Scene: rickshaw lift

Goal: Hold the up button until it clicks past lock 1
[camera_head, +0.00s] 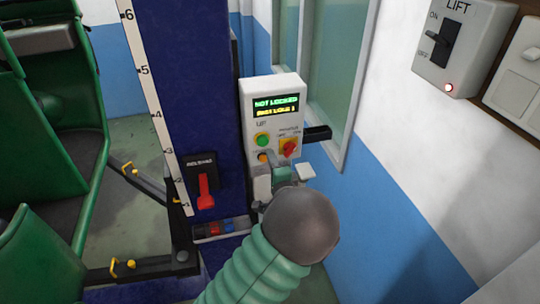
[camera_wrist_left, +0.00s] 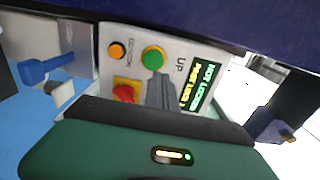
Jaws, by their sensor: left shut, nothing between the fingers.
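The white control box (camera_head: 272,88) is fixed to the blue lift column. Its display (camera_head: 276,105) reads NOT LOCKED in green, with a yellow line below that seems to read PAST LOCK 1. The round green up button (camera_head: 262,140) also shows in the left wrist view (camera_wrist_left: 153,57). My left gripper (camera_head: 263,172) is in front of the box's lower part, its arm rising from below. In the left wrist view its shut, empty fingers (camera_wrist_left: 159,82) point at the green button's lower edge; I cannot tell whether they touch it. My right gripper is not in view.
An orange button (camera_head: 262,157) and a red rotary switch (camera_head: 289,147) sit close to the fingers. A red lever (camera_head: 205,190) is on the blue column (camera_head: 190,80), beside a numbered scale (camera_head: 146,85). A green rickshaw (camera_head: 50,120) stands left. A LIFT switch (camera_head: 440,45) is on the right wall.

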